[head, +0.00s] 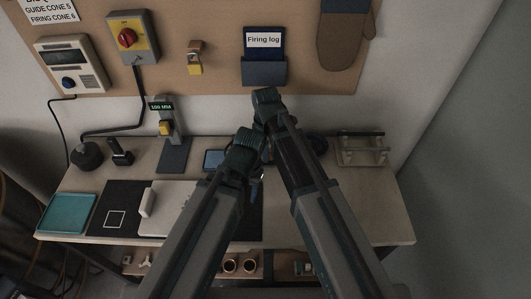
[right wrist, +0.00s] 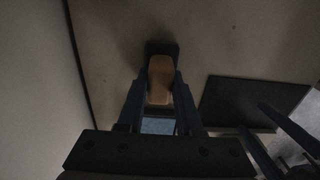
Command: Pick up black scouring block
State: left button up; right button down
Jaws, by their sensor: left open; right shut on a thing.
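The black scouring block (right wrist: 160,48) shows in the right wrist view as a dark block with a tan, rounded grip on top. My right gripper (right wrist: 160,78) is shut on it, with one finger on each side of the tan grip. I cannot tell whether the block touches the surface below. In the head view my arms hide the block and the right gripper's fingers. My left gripper (head: 257,183) is lower in the head view, over the middle of the bench, open and empty. Its dark fingers also show at the lower right of the right wrist view (right wrist: 283,145).
A black mat (head: 120,198), a teal tray (head: 68,213) and a pale slab (head: 168,205) lie on the left of the bench (head: 355,215). A clear rack (head: 361,149) stands at the back right. A pegboard (head: 220,55) rises behind. The front right is clear.

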notch_tip(320, 180, up, 10)
jog(key=p, duration=0.9)
jog(key=shift+p, duration=0.3)
jog(key=shift+f, duration=0.1)
jog(key=c, duration=1.2)
grip_release()
grip_shut()
jog(key=shift+a, duration=0.1)
